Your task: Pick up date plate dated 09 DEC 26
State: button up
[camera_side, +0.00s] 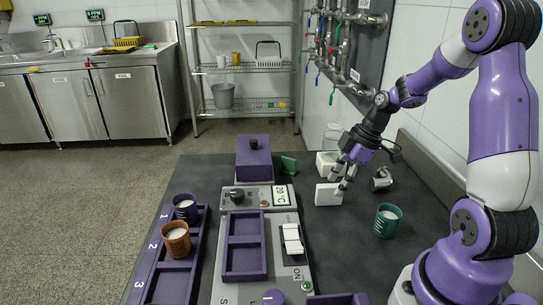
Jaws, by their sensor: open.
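My gripper (344,182) points down over the right part of the dark table. It is open, with its fingertips at the right edge of a white block-like piece (327,196). I cannot tell whether they touch it. Another white piece (324,162) stands behind it, partly hidden by my gripper. No date can be read on any of these pieces, so I cannot tell which is the plate dated 09 DEC 26.
A green cup (387,222) and a metal fitting (381,179) stand right of my gripper. A purple tray (245,260) lies on the grey panel. A purple numbered rack (173,282) at left holds a purple cup (185,209) and an orange cup (176,240). Pipes line the back wall.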

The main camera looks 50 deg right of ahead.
aim_at(334, 185)
jog(key=x, duration=0.5)
jog(key=shift+w+d, duration=0.1)
jog(key=shift+d, duration=0.25)
jog(key=shift+c, duration=0.4)
grip_shut()
